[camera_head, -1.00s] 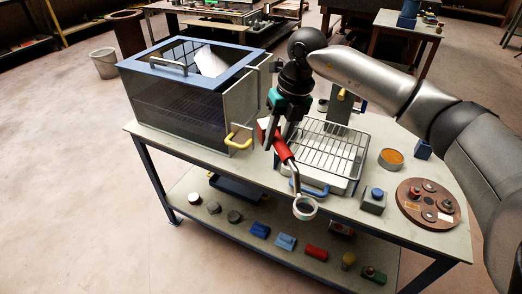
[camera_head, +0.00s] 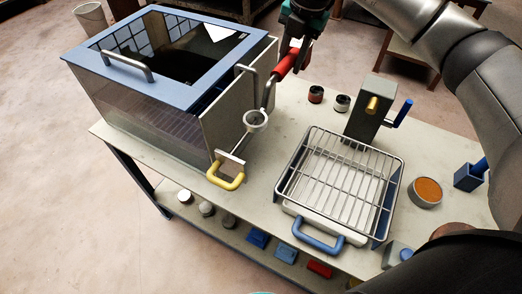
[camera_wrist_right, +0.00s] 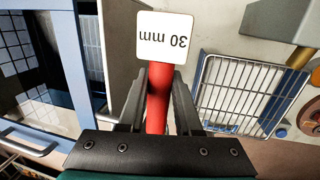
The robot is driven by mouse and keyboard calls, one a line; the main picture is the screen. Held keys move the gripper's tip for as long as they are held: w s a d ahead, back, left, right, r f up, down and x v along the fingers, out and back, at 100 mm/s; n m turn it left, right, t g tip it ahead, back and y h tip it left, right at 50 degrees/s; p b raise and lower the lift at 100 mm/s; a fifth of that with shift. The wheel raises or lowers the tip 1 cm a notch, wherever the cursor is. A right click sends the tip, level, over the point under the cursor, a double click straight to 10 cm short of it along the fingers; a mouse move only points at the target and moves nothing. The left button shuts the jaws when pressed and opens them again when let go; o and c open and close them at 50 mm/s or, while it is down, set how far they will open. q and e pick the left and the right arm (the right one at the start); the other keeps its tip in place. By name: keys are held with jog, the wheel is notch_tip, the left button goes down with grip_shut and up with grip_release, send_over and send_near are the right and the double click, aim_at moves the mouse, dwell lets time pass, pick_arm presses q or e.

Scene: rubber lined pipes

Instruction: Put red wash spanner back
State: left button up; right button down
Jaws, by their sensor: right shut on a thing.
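The red spanner (camera_head: 288,64) has a red handle, a metal shaft and a ring end (camera_head: 255,119). My right gripper (camera_head: 299,42) is shut on its handle near the top edge of the head view. The ring end hangs lowest, in front of the box's grey side panel (camera_head: 225,105); I cannot tell whether it touches anything. In the right wrist view the red handle (camera_wrist_right: 158,95) lies between both fingers (camera_wrist_right: 157,110), with a white "30 mm" tag (camera_wrist_right: 166,37) beyond them. My left gripper is not in view.
A blue-framed glass box (camera_head: 140,75) with a yellow handle (camera_head: 226,180) stands left. A wire rack (camera_head: 340,185) over a blue-handled tray stands right. Behind it is a grey block (camera_head: 370,108) with a brass knob. An orange-filled dish (camera_head: 427,191) lies at right.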

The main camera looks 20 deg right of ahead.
jog(key=shift+w+d+f, duration=0.1)
jog(key=shift+w+f, duration=0.05)
jog(key=shift+w, duration=0.1)
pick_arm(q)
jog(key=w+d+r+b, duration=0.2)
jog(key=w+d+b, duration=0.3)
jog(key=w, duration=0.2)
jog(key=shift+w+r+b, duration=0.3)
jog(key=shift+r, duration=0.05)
pick_arm(e)
jog(key=shift+s+d+f+x, duration=0.2)
jog(key=shift+s+x, duration=0.4)
jog(key=shift+x, duration=2.6)
jog(key=shift+s+d+f+x, duration=0.1)
jog(key=shift+s+d+x, duration=0.35)
jog(key=shift+x, duration=2.75)
jog(key=shift+s+f+x, duration=0.1)
jog(key=shift+s+x, duration=0.7)
jog(key=shift+x, duration=2.4)
jog(key=shift+f, duration=0.1)
jog(key=c, duration=1)
grip_release()
jog(key=shift+s+f, duration=0.1)
jog(key=shift+c, duration=0.2)
jog(key=o, duration=0.4)
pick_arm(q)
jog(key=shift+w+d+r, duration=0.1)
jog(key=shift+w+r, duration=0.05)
pick_arm(e)
jog(key=shift+o, duration=0.2)
